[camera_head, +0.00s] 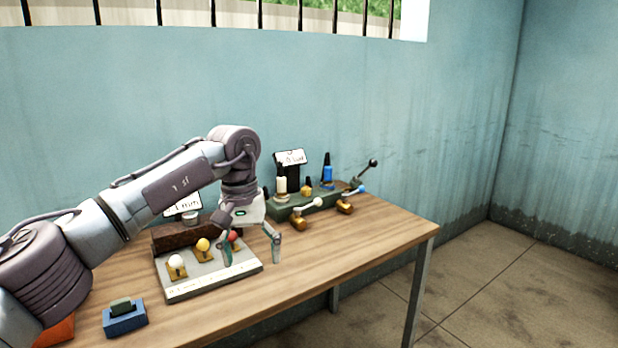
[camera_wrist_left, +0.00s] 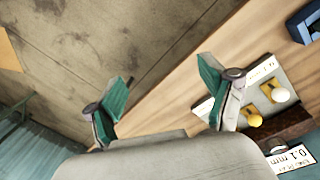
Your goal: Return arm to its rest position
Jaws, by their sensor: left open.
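My left arm comes in from the left of the head view and bends down over the wooden table (camera_head: 330,255). My left gripper (camera_head: 251,256) is open, with nothing between its fingers, above the right end of a grey board. In the left wrist view the two green-padded fingers (camera_wrist_left: 165,108) are spread apart over the table's edge and the floor. The grey board (camera_head: 213,284) carries a white, a yellow and a red knob; the red one is partly hidden behind the gripper. My right gripper is in neither view.
A green rack (camera_head: 318,202) with bottles, a black sign and a lever stands at the back. Two brass pieces with round knobs (camera_head: 301,222) are in front of it. A blue block (camera_head: 125,321) lies front left.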

